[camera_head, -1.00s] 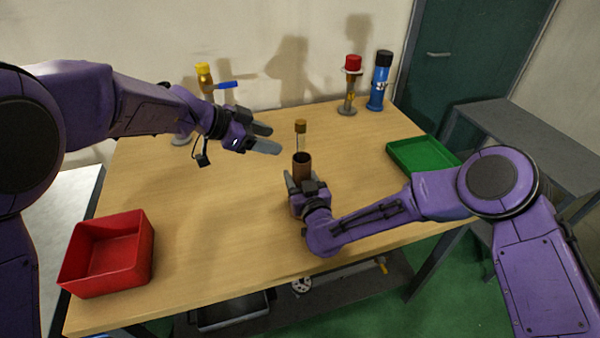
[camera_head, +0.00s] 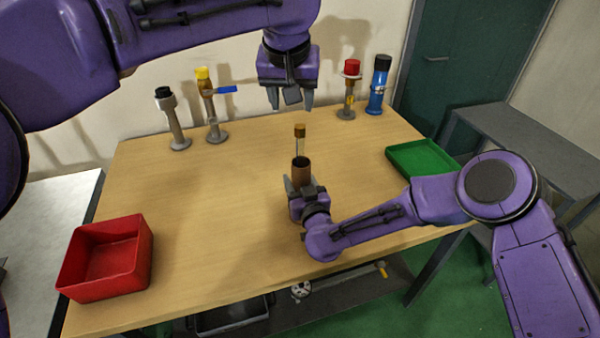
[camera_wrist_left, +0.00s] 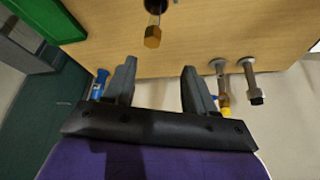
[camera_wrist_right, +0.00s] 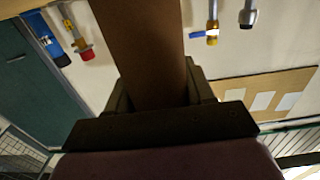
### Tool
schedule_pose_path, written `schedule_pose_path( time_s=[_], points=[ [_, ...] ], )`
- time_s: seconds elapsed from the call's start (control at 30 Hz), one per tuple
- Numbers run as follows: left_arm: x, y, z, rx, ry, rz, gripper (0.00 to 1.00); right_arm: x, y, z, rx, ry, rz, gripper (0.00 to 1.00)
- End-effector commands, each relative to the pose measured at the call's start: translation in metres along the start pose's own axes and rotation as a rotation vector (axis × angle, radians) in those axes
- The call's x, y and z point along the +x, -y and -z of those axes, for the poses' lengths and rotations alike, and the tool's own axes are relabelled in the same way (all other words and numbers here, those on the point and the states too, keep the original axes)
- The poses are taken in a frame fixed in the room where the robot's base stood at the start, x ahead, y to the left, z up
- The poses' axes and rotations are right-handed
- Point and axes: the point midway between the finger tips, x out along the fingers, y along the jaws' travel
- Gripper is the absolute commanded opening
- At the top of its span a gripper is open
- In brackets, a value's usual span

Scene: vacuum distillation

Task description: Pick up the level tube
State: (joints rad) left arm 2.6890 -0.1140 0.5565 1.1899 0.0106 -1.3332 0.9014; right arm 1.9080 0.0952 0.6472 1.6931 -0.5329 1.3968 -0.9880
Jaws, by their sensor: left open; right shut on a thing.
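The level tube (camera_head: 300,143) looks like a clear upright tube with an amber-brown hex cap; it also shows in the left wrist view (camera_wrist_left: 153,30). Its lower end meets the back rim of a brown hollow cylinder (camera_head: 302,174), and I cannot tell whether it stands in it or behind it. My right gripper (camera_head: 303,188) is shut on this cylinder, which fills the right wrist view (camera_wrist_right: 150,45). My left gripper (camera_head: 290,104) is open and empty, fingers pointing down, above and behind the tube's cap. Its fingers also show in the left wrist view (camera_wrist_left: 160,68).
A black-topped fitting (camera_head: 174,125) and a yellow-topped one with a blue lever (camera_head: 210,110) stand back left. A red-topped fitting (camera_head: 349,92) and a blue cylinder (camera_head: 378,88) stand back right. A red bin (camera_head: 135,262) and a green tray (camera_head: 405,160) flank clear table.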

Motion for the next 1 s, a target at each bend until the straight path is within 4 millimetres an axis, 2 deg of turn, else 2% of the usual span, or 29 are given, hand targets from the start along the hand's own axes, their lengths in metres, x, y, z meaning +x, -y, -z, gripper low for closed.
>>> schedule_pose_path(
  time_s=[0.07,0.13,0.3,0.53,0.73,0.83,1.0],
  points=[
    [-0.002,-0.004,-0.006,0.008,0.032,-0.011,0.55,0.000,0.000,0.000,0.000,0.000,0.000,0.00],
    [0.007,-0.006,-0.009,0.011,0.045,-0.013,0.55,0.000,0.000,0.000,0.000,0.000,0.000,0.00],
    [0.043,-0.006,-0.011,0.011,0.045,-0.012,0.55,0.000,0.000,0.000,0.000,-0.001,0.000,0.00],
    [0.073,-0.008,-0.013,0.011,0.044,-0.012,0.55,0.000,0.000,0.000,0.000,-0.001,0.000,0.00],
    [0.107,-0.014,-0.016,0.010,0.043,-0.012,0.55,0.000,0.000,0.000,0.000,-0.001,0.000,0.00],
    [0.115,-0.014,-0.015,0.010,0.040,-0.012,0.55,0.000,0.000,0.001,0.000,-0.001,0.000,0.00],
    [0.115,-0.014,-0.015,0.010,0.038,-0.012,0.55,0.000,0.000,0.000,0.000,0.000,0.000,0.00]
  ],
)
